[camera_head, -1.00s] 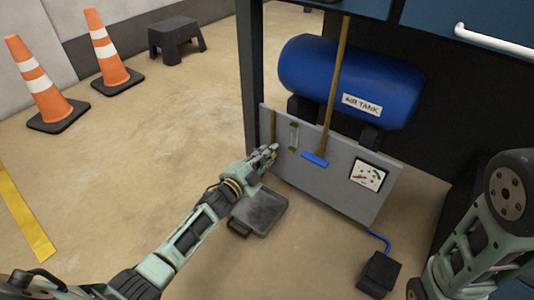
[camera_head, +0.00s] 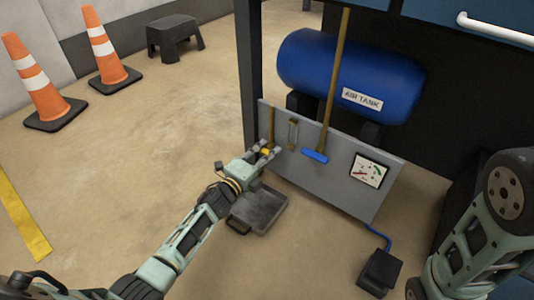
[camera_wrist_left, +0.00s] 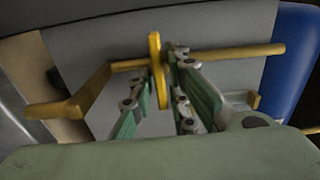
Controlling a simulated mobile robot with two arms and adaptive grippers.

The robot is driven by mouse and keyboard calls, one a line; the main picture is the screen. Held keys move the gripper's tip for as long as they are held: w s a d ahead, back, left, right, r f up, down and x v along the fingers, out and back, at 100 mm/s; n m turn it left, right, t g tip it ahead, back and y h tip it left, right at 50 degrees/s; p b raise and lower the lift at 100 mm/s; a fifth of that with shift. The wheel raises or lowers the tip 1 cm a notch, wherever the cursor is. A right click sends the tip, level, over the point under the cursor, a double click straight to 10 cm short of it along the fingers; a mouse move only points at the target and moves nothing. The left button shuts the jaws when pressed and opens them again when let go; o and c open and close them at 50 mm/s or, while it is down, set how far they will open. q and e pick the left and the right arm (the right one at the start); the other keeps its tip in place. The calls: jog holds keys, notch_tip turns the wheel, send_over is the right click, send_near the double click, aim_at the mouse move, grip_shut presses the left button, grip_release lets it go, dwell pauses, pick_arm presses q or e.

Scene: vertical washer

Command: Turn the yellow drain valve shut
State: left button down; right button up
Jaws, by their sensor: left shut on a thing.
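The yellow drain valve (camera_head: 265,152) is on the lower left part of the grey panel (camera_head: 323,177), mostly hidden by my left gripper (camera_head: 262,150) in the head view. In the left wrist view, its yellow handle (camera_wrist_left: 157,62) stands upright and edge-on, on a brass pipe (camera_wrist_left: 225,51) that runs across. The fingers of my left gripper (camera_wrist_left: 157,92) are on both sides of the handle, shut on it. My right gripper is out of view.
A blue air tank (camera_head: 350,75) is above the panel. A gauge (camera_head: 368,170) and a blue-handled valve (camera_head: 315,156) are to the right. A dark tray (camera_head: 262,210) lies on the floor below my left wrist. Orange cones (camera_head: 110,50) and a stool (camera_head: 175,38) stand far left.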

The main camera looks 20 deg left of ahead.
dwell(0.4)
pick_arm(q)
jog(key=c, duration=1.9)
grip_release()
jog(key=shift+o, duration=0.2)
jog(key=shift+s, duration=0.15)
jog(key=v, duration=1.1)
jog(key=shift+s+a, duration=0.15)
jog(key=shift+s, duration=0.25)
